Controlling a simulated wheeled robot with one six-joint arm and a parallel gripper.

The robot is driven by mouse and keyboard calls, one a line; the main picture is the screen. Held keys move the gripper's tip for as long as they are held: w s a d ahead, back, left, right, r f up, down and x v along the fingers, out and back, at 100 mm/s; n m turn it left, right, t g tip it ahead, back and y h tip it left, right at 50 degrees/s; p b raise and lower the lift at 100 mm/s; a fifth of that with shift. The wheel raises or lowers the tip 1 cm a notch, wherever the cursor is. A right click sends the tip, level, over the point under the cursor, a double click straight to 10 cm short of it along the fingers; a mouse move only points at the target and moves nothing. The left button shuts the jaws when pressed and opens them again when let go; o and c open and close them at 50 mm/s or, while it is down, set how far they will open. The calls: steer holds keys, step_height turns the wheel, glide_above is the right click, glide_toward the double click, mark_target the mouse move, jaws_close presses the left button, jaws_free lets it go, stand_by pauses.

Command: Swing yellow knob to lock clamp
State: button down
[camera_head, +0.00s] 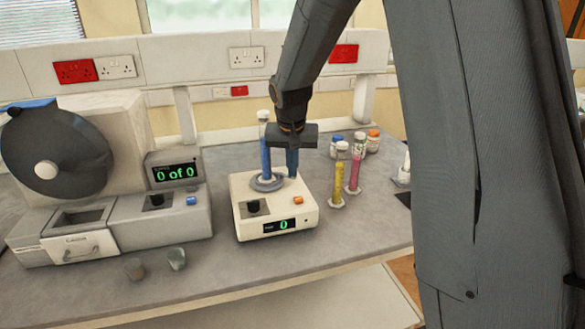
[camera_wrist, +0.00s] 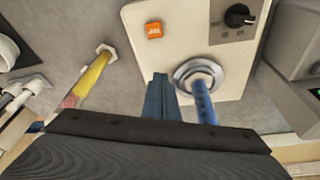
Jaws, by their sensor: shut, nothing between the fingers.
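I can make out no yellow knob and no clamp in either view. My gripper (camera_head: 292,165) is shut and empty, pointing down over the white balance (camera_head: 243,184). In the head view it is just right of a tall tube with blue contents (camera_head: 265,150), which stands upright on the round grey pan (camera_head: 257,184). In the wrist view my shut blue fingers (camera_wrist: 160,95) are left of the blue tube (camera_wrist: 205,106), with a small gap. The balance display (camera_head: 283,225) reads 0.
A yellow tube (camera_head: 338,182) and a pink tube (camera_head: 354,172) stand right of the balance, with several small jars (camera_head: 372,142) behind. A grey machine (camera_head: 160,218) reading "0 of 0" stands left. Two small cups (camera_head: 177,259) are near the front edge. The front right bench is clear.

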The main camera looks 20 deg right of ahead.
steer(key=shift+w+d, duration=0.15)
steer(key=shift+d, duration=0.25)
stand_by(0.3)
steer(key=shift+w+d+b, duration=0.3)
steer(key=shift+d, duration=0.2)
steer(key=shift+w+d, duration=0.8)
steer(key=shift+a, duration=0.15)
steer(key=shift+s+a, duration=0.25)
steer(key=shift+a, duration=0.4)
steer(key=s, duration=0.1)
steer(key=s+d+r+p, duration=0.1)
steer(key=s, duration=0.2)
steer(key=shift+d+r, duration=0.2)
steer(key=shift+d, duration=0.05)
steer(key=d+b+v, duration=0.1)
steer(key=b+v, duration=0.1)
steer(key=v, duration=0.7)
steer(key=shift+d+r+b, duration=0.2)
steer(key=shift+d+b, duration=0.15)
steer(key=shift+b, duration=0.05)
